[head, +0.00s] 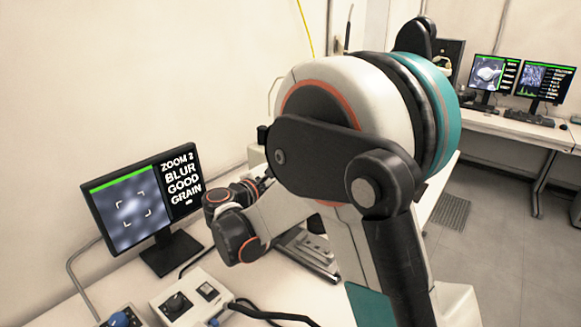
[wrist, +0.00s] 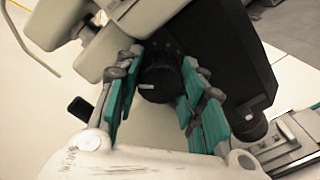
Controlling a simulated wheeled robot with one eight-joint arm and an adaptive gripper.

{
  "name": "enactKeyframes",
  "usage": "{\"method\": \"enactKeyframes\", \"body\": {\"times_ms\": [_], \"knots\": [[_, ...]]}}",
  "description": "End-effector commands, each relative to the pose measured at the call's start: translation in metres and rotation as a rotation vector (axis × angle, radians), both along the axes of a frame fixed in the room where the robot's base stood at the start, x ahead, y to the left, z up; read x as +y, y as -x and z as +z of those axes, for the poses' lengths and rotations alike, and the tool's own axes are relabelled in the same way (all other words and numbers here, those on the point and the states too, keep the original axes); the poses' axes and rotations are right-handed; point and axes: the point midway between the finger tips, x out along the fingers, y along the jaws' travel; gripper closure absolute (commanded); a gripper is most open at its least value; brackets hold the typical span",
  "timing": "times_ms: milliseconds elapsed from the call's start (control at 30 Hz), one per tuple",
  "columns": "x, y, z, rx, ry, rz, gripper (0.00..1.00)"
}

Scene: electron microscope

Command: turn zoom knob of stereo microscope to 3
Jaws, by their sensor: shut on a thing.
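The zoom knob (wrist: 160,78) is a dark round knob on the stereo microscope (wrist: 135,22), with a small pale mark on its face. My gripper (wrist: 158,92) has its two teal-padded fingers on either side of the knob and is shut on it in the wrist view. The monitor (head: 142,205) at the left of the head view reads "ZOOM 2", "BLUR GOOD" and "GRAIN", beside a blurry grey picture with corner brackets. In the head view my arm hides the knob, the fingers and most of the microscope.
A control box (head: 187,298) with a dark knob stands on the white bench in front of the monitor, with a blue knob (head: 119,319) nearby. Black cables run over the bench. Another desk with two monitors (head: 515,79) stands far right, beyond open floor.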

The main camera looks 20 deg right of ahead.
Motion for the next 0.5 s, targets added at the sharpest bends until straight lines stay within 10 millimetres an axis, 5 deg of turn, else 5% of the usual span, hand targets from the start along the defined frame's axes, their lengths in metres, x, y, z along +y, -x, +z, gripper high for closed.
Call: {"method": "enactKeyframes", "body": {"times_ms": [300, 333, 400, 500], "knots": [[0.0, 0.0, -0.0001, -0.001, -0.001, 0.0, 0.88], [0.0, 0.0, -0.0001, -0.001, -0.001, 0.0, 0.62], [0.0, 0.0, -0.0001, -0.001, -0.001, 0.0, 0.46], [0.0, 0.0, -0.0001, -0.001, -0.001, 0.0, 0.43]]}}
